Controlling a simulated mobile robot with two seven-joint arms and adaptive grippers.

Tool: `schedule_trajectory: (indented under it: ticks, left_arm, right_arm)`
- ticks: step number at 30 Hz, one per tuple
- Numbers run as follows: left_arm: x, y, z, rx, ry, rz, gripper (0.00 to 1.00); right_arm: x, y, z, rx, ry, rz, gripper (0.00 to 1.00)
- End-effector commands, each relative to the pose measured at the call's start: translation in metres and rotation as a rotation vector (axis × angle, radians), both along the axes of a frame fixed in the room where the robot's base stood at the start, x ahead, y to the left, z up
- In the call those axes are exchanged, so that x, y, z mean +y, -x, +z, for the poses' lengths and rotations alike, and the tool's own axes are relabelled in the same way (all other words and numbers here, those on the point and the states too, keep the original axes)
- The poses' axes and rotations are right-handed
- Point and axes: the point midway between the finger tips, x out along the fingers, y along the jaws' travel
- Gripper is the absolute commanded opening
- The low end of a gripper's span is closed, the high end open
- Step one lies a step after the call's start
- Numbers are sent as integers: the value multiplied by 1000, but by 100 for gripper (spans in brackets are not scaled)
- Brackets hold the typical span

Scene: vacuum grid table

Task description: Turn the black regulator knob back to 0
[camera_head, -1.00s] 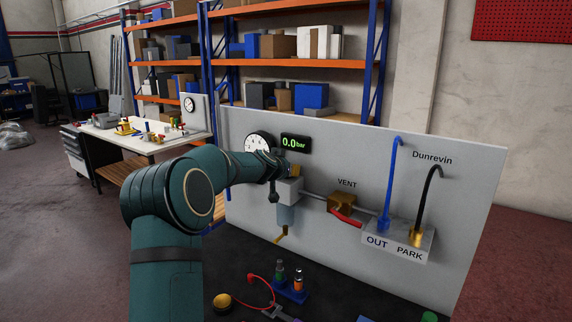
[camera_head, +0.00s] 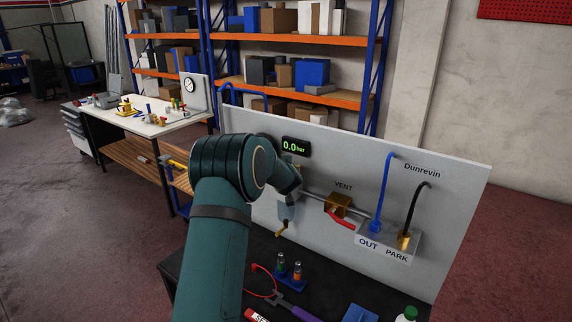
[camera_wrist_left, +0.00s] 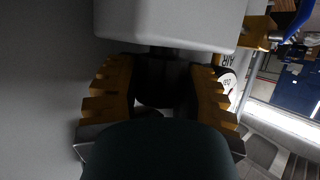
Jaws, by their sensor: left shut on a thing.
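The black regulator knob (camera_wrist_left: 155,88) sits between the yellow stepped fingers of my left gripper (camera_wrist_left: 160,76) in the left wrist view, right under the pale grey regulator body (camera_wrist_left: 170,22). The fingers are shut on it from both sides. In the head view my left arm hides the knob and most of the gripper. The lower bowl of the regulator (camera_head: 286,211) shows beside the arm. The digital display (camera_head: 295,147) on the panel reads 0.0 bar. My right gripper is in neither view.
The upright grey panel (camera_head: 455,200) carries a brass VENT valve (camera_head: 338,204) with a red lever (camera_head: 340,221). A blue hose (camera_head: 384,190) and a black hose (camera_head: 412,212) plug into the OUT/PARK block (camera_head: 371,242). Tools lie on the dark table (camera_head: 215,270) below.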

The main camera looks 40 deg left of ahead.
Motion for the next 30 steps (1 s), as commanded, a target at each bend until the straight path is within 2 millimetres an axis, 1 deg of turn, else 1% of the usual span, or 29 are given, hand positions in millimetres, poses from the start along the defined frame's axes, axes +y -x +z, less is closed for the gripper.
schedule_trajectory:
  ticks: [1,16,17,18,27,30]
  left_arm:
    - [1,-1,5,-6,-6,6,6]
    - [1,-1,4,-8,-4,14,6]
    - [1,-1,4,-7,-5,13,55]
    - [1,-1,4,-6,-4,13,59]
    - [0,0,2,-3,-2,12,59]
    - [-4,3,3,-1,0,11,59]
  right_arm:
    - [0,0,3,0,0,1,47]
    - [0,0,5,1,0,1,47]
    - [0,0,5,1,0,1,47]
    - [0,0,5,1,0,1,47]
    - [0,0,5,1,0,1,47]
    - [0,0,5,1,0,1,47]
